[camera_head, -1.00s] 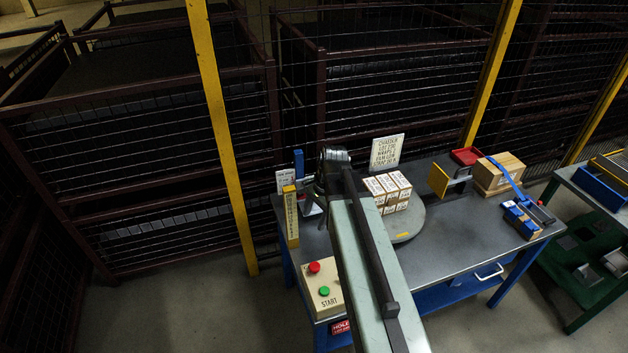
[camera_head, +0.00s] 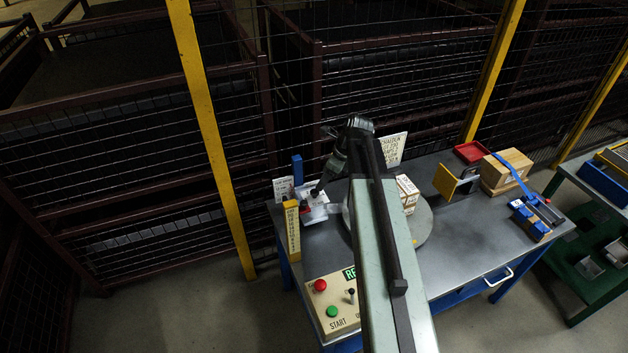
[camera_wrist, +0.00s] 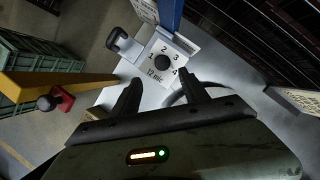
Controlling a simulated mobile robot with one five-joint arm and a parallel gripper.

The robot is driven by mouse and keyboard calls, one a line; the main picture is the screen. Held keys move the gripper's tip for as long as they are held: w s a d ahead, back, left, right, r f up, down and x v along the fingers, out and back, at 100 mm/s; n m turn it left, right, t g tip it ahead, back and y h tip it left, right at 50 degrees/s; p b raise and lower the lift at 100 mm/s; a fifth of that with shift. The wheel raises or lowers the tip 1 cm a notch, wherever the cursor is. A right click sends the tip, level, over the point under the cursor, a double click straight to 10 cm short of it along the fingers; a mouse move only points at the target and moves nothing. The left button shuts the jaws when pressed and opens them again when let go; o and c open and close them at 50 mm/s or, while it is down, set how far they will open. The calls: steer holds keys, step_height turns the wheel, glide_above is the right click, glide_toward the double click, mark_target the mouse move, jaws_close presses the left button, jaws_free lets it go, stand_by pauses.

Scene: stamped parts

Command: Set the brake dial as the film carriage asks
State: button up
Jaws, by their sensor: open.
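In the wrist view the film carriage (camera_wrist: 150,82) is a pale block marked "12 mic". Its brake dial (camera_wrist: 162,61) is a round black knob with the numbers 1 to 4 around it. I cannot make out which number it points to. My gripper (camera_wrist: 163,90) is open and empty, its two dark fingers on the near side of the dial, one to each side and apart from it. In the head view the carriage (camera_head: 316,210) is a small pale shape beside the blue mast (camera_head: 297,169), and the dial cannot be made out there.
A yellow scale post (camera_head: 292,230) stands close beside the carriage. Cartons (camera_head: 408,188) sit on a grey turntable (camera_head: 421,226), partly behind my arm. A control box (camera_head: 335,312) with red and green buttons is at the table's front. A lettered sign (camera_head: 394,147) stands behind.

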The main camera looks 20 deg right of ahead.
mark_target(315, 192)
steer(key=b+x, duration=0.7)
steer(key=x, duration=0.1)
steer(key=shift+w+d, duration=0.15)
steer(key=shift+w, duration=0.2)
steer(key=shift+r, duration=0.1)
jaws_close()
